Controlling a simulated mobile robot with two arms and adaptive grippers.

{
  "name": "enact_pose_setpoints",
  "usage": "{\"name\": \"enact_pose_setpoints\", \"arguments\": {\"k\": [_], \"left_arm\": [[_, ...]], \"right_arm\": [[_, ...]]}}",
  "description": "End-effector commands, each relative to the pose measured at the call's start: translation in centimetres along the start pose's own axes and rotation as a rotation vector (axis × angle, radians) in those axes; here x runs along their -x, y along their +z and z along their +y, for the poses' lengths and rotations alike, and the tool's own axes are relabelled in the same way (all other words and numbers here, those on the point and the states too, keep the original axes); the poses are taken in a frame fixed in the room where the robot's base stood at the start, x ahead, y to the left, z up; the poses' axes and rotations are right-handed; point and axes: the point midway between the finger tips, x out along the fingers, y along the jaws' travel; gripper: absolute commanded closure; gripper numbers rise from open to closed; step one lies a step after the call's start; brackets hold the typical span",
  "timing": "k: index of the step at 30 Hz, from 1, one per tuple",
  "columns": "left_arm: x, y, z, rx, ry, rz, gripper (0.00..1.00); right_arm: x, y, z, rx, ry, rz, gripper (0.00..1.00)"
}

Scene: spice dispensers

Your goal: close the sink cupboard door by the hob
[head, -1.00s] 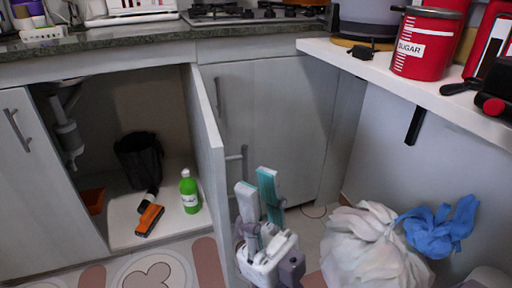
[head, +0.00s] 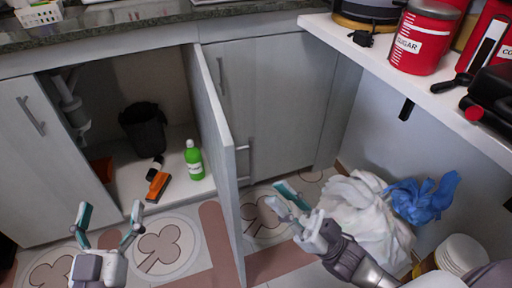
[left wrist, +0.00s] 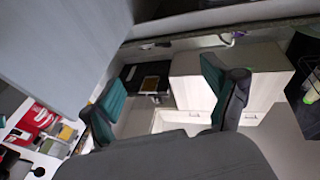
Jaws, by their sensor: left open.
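The sink cupboard door (head: 213,125) stands wide open, its edge toward me and its bar handle (head: 243,160) on its right face. Behind and left of it the sink cupboard (head: 105,110) is open and dark. My left gripper (head: 108,218) is open and empty, low in front of the cupboard, left of the door and apart from it. Its spread teal-padded fingers (left wrist: 165,95) also show in the left wrist view with nothing between them. My right gripper (head: 275,192) is right of the door, near its handle side, with its fingers apart and nothing seen between them.
A green bottle (head: 193,160), an orange-headed tool (head: 158,186) and a black bin (head: 143,128) are inside the cupboard. A white bag (head: 365,210) with blue plastic (head: 423,195) lies at right. A white shelf (head: 420,85) with red canisters overhangs there.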

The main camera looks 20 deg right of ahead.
Motion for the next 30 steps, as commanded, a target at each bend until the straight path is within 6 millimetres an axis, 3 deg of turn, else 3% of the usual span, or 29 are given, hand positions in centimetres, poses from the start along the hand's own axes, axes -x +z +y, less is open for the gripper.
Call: {"name": "enact_pose_setpoints", "arguments": {"k": [2, 7, 14, 20, 30], "left_arm": [[0.4, 1.9, -0.5, -0.005, -0.011, -0.189, 0.13], [3.6, 7.3, -1.4, -0.01, -0.034, -0.573, 0.13], [6.8, 10.1, -1.9, -0.009, -0.048, -0.792, 0.13], [6.0, 9.8, -1.8, -0.009, -0.044, -0.74, 0.13], [3.1, 7.1, -1.3, -0.009, -0.03, -0.528, 0.13]], "right_arm": [[1.1, 0.4, 1.6, -0.043, -0.037, -0.11, 0.78], [4.3, 1.2, 5.1, -0.126, -0.073, -0.303, 0.78], [6.1, 1.3, 7.4, -0.167, -0.08, -0.406, 0.78], [4.3, 2.2, 7.2, -0.167, -0.082, -0.403, 0.78], [-2.4, 5.0, 6.4, -0.165, -0.082, -0.4, 0.78]]}}
